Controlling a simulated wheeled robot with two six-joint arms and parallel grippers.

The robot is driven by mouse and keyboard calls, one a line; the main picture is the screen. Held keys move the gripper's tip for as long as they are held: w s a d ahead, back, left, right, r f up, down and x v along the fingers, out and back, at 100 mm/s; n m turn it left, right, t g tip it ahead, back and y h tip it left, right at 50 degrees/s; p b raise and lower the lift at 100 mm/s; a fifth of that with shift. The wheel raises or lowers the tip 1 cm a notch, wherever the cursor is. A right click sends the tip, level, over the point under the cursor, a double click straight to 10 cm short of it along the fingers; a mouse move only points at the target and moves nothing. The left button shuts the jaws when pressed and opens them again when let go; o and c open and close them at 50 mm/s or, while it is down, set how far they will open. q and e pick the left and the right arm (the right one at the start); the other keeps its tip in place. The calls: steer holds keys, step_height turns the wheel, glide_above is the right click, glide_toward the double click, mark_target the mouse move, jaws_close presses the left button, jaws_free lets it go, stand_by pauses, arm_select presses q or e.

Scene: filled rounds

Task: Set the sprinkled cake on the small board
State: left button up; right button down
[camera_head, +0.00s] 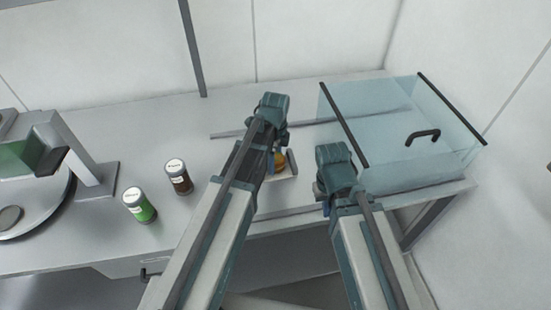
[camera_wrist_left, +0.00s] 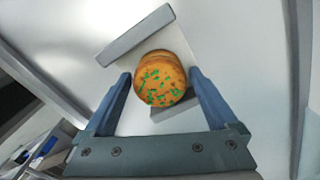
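The sprinkled cake (camera_wrist_left: 163,82), round and orange-brown with green sprinkles, sits between the two blue fingers of my left gripper (camera_wrist_left: 160,74) in the left wrist view. The fingertips appear to touch its sides. In the head view a bit of the cake (camera_head: 280,160) shows beside my left gripper (camera_head: 272,150). Under it is a small pale piece with raised grey edges (camera_head: 292,162), seemingly the small board; my arm hides much of it. One grey edge (camera_wrist_left: 137,35) shows behind the cake. My right gripper (camera_head: 322,188) hangs to the right, fingers mostly hidden.
A clear glass case (camera_head: 400,130) with a black handle stands at the right of the table. A brown jar (camera_head: 179,178) and a green jar (camera_head: 139,206) stand at the left, near a grey machine (camera_head: 75,150). The table (camera_head: 130,125) behind the jars is clear.

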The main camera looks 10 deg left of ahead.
arm_select(q)
steer(key=shift+o, duration=0.2)
steer(key=shift+r, duration=0.1)
arm_select(e)
steer(key=shift+r, duration=0.1)
arm_select(q)
step_height(320, 180, up, 12)
steer(key=p, duration=1.3)
steer(key=s+d+n, duration=0.3)
steer(key=s+n, duration=0.4)
steer(key=s, duration=0.1)
steer(key=s+d+n+y, duration=0.1)
steer(key=s+d+n, duration=0.2)
steer(key=s+n, duration=0.5)
steer(key=shift+r+b, duration=0.15)
steer(key=shift+b, duration=0.2)
arm_select(e)
step_height(320, 180, up, 12)
arm_select(q)
steer(key=shift+w, duration=0.1)
step_height(320, 180, down, 8)
steer(key=b, duration=0.8)
arm_select(e)
step_height(320, 180, down, 8)
steer(key=shift+r, duration=0.1)
arm_select(q)
steer(key=shift+r, duration=0.2)
arm_select(e)
steer(key=shift+r, duration=0.2)
